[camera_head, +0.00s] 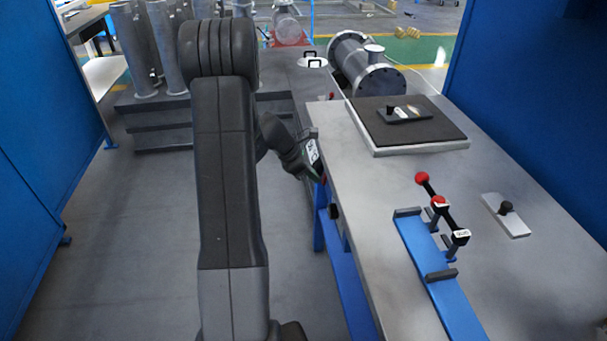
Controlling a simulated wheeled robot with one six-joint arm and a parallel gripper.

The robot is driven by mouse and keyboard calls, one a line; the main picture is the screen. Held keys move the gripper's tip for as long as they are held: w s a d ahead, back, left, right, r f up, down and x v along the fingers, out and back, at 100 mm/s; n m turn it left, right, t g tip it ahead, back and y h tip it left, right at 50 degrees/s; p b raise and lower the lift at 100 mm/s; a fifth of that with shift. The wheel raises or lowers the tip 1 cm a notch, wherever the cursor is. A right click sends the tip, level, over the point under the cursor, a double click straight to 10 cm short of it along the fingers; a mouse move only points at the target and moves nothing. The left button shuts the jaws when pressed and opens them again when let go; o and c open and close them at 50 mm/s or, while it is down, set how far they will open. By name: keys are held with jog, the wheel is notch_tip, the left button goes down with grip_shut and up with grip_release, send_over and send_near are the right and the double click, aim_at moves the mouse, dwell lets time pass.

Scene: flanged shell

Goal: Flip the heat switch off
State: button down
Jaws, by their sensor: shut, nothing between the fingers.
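My gripper (309,170) is shut and small in the picture, at the left edge of the grey worktable (400,235). My own arm stands in front of it and hides part of the wrist. A small white labelled plate (312,152) with dark marks shows right beside the gripper at the table's side. I cannot read it, nor tell whether it carries the heat switch or whether the gripper touches it. A dark knob-like part (334,211) sits lower on the same table side. No switch position can be made out.
A flanged metal shell (362,65) lies behind. Blue walls flank both sides; the left floor is clear.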

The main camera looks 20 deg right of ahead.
jog(key=shift+d, duration=0.1)
dwell(0.3)
jog(key=shift+s+d+f+h+b, duration=0.15)
jog(key=shift+h+b, duration=0.15)
jog(key=shift+b, duration=0.3)
jog(key=shift+w+f+h+b, duration=0.15)
jog(key=shift+h+b, duration=0.15)
jog(key=shift+b, duration=0.3)
notch_tip(320, 180, up, 2)
jog(key=shift+s+d+r+p, duration=0.1)
jog(key=shift+p, duration=0.8)
jog(key=a+f+p+v, duration=0.1)
jog(key=p+v, duration=0.1)
jog(key=v, duration=1.1)
jog(key=shift+w, duration=0.35)
jog(key=shift+a+p, duration=0.2)
jog(key=shift+p, duration=0.1)
